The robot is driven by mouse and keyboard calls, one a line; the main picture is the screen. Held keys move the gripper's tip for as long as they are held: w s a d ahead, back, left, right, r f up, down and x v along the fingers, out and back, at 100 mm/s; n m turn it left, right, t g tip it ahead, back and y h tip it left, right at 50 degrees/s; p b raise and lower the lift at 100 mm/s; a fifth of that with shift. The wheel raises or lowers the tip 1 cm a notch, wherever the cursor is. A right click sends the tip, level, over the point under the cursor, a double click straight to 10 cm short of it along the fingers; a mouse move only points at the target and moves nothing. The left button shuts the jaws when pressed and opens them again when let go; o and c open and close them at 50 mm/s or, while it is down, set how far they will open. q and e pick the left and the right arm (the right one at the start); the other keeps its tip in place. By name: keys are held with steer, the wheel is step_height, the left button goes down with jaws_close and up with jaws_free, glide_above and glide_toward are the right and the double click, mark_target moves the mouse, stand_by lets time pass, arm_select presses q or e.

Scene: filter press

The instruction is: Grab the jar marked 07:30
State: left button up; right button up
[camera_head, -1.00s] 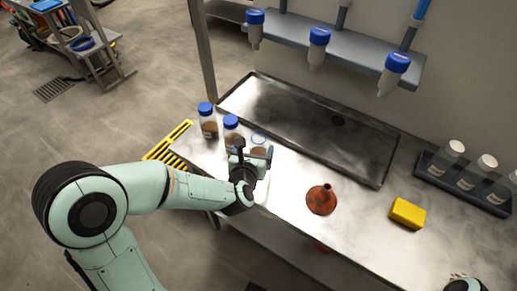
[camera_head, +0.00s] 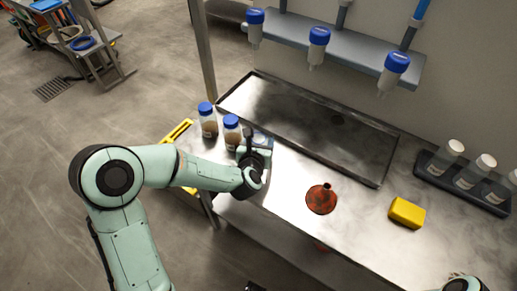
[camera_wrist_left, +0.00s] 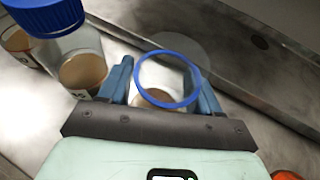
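Two blue-lidded jars with brown contents, the left jar (camera_head: 207,120) and the middle jar (camera_head: 232,132), stand at the counter's left end. A third jar (camera_wrist_left: 160,82), clear with a blue ring at its top and some brown contents, is between the fingers of my left gripper (camera_wrist_left: 164,84). In the head view my left gripper (camera_head: 256,148) mostly hides that jar. The fingers are open on either side of it; a firm grip does not show. The middle jar (camera_wrist_left: 80,68) is just left of the gripper, its label only partly visible. No 07:30 marking is readable.
An orange funnel (camera_head: 321,199) and a yellow sponge (camera_head: 407,213) lie on the counter to the right. A sunken metal tray (camera_head: 300,125) is behind. A dark rack (camera_head: 436,176) holds white-capped bottles. A yellow slatted rack (camera_head: 177,131) is at the left edge.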

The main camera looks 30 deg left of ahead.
arm_select(q)
steer(key=shift+c, duration=0.8)
steer(key=shift+r, duration=0.1)
step_height(320, 180, up, 19)
steer(key=p, duration=0.5)
arm_select(e)
steer(key=shift+w+r, duration=0.35)
steer(key=shift+r, duration=0.55)
steer(key=shift+w+r, duration=0.35)
steer(key=shift+r, duration=0.55)
steer(key=shift+w+r, duration=0.35)
steer(key=shift+r, duration=0.55)
